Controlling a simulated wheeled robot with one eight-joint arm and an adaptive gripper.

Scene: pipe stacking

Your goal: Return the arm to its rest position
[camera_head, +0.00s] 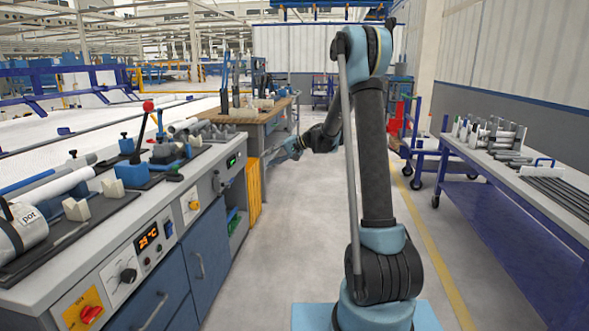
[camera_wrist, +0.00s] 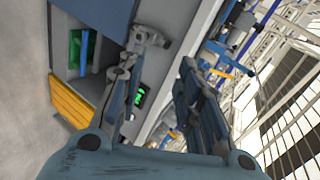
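My arm (camera_head: 375,150) stands upright in the middle of the head view, with its upper joint near the top. Its forearm reaches away from the camera to my gripper (camera_head: 275,156), which is small there, in front of the far end of the left workbench. In the wrist view my gripper (camera_wrist: 168,52) shows two dark fingers spread apart, with nothing between them but the bench behind. The gripper appears clear of the bench, though the exact gap is hard to judge.
The left workbench (camera_head: 205,165) carries pipes, clamps and a red-knobbed lever (camera_head: 147,106). A wooden-topped bench (camera_head: 265,113) stands behind it. The right table (camera_head: 470,165) holds pipes and a rack (camera_head: 492,133). A blue cart (camera_head: 420,150) stands at the back right. The floor aisle (camera_head: 300,230) is free.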

